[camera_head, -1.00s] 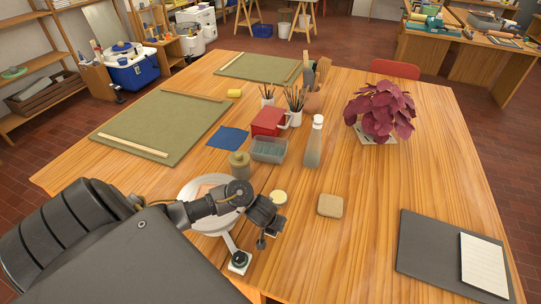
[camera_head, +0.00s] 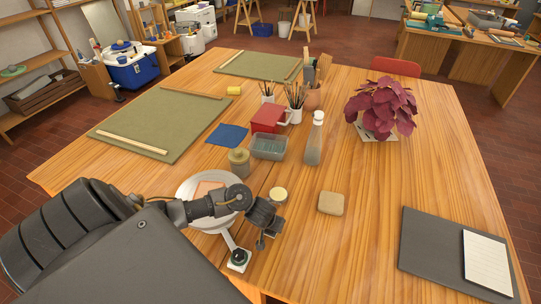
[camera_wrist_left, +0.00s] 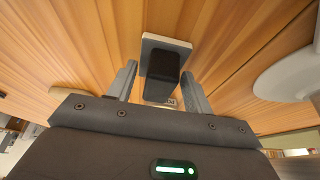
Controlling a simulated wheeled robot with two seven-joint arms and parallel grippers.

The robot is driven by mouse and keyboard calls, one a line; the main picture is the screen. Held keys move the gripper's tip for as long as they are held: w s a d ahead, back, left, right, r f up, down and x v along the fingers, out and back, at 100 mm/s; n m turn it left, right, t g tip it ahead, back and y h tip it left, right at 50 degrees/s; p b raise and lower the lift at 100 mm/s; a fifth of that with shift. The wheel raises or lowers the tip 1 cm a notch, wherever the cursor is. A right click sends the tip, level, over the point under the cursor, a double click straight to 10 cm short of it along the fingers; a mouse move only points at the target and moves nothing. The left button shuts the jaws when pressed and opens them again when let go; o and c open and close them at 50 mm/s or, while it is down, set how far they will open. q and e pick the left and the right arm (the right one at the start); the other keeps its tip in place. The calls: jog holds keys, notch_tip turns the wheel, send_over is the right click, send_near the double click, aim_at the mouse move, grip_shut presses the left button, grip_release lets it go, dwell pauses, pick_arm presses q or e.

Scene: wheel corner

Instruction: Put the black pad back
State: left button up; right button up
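In the left wrist view a black upright block (camera_wrist_left: 163,72), likely the black pad, stands on or against a light grey square plate (camera_wrist_left: 156,42). My left gripper (camera_wrist_left: 159,72) has its two fingers apart, one on each side of the block, with a gap visible at least on the left. In the head view my left gripper (camera_head: 264,232) points down beside the white round basin (camera_head: 187,189). My right gripper is not in view.
A white bar runs from the basin to a small plate with a dark round knob (camera_head: 238,258). A round pale lid (camera_head: 278,194) and a tan sponge (camera_head: 331,203) lie close by. A dark mat (camera_head: 425,245) with a notepad lies right. The table centre right is clear.

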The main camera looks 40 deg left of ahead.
aim_at(267, 234)
pick_arm(q)
jog(key=shift+f+b, duration=0.15)
jog(key=shift+b, duration=0.2)
jog(key=a+p+v, duration=0.1)
jog(key=p+v, duration=0.7)
jog(key=v, duration=0.3)
jog(key=shift+w+d+r, duration=0.25)
jog(key=shift+w+d, duration=0.05)
jog(key=shift+w, duration=0.1)
